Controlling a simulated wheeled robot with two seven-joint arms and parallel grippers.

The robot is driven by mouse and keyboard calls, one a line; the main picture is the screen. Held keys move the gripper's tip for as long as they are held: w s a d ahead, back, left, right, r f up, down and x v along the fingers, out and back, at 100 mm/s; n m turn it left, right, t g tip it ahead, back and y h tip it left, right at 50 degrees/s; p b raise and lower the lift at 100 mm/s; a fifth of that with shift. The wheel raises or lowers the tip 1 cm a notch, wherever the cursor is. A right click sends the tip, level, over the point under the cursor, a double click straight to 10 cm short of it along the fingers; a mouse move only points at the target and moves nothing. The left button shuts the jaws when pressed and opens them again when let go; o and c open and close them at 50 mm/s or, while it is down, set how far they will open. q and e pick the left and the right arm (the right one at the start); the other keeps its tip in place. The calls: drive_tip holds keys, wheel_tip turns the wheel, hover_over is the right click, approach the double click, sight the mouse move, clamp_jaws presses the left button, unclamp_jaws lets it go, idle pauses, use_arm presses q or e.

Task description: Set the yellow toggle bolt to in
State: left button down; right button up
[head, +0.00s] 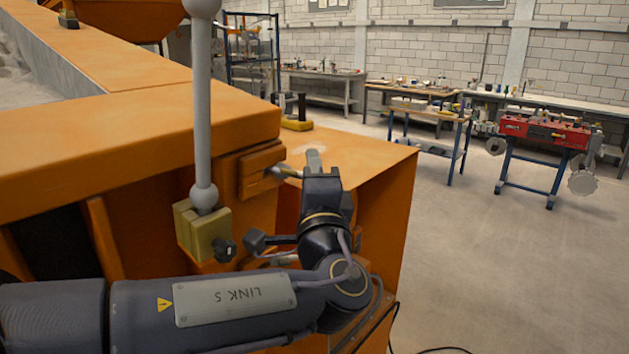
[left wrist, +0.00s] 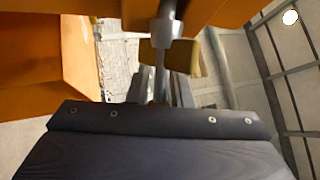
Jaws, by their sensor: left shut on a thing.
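My left gripper (head: 313,160) is beside the corner of the orange frame, at the right of an orange-yellow block (head: 258,172) with a grey metal pin (head: 284,172) sticking out. I take this for the toggle bolt; its in or out setting is hard to read. The left wrist view shows the gripper's fingers (left wrist: 160,88) shut on a slim grey handle (left wrist: 160,80). The handle hangs from a thicker grey collar (left wrist: 166,28), with a yellow block (left wrist: 187,57) behind it. The gripper's wrist hides part of the area below. My right gripper is not in view.
A grey lever with ball ends (head: 202,110) rises from a yellow block (head: 190,231) with a black knob (head: 224,250), close left of the gripper. Another yellow fixture (head: 297,124) with black posts stands on the orange ledge (head: 350,152). Open floor lies to the right.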

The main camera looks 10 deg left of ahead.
use_arm(q)
drive_tip(key=shift+s+m+h, duration=0.2)
drive_tip(key=shift+m+h, duration=0.1)
drive_tip(key=shift+h, duration=0.3)
drive_tip(key=c, duration=1.4)
unclamp_jaws()
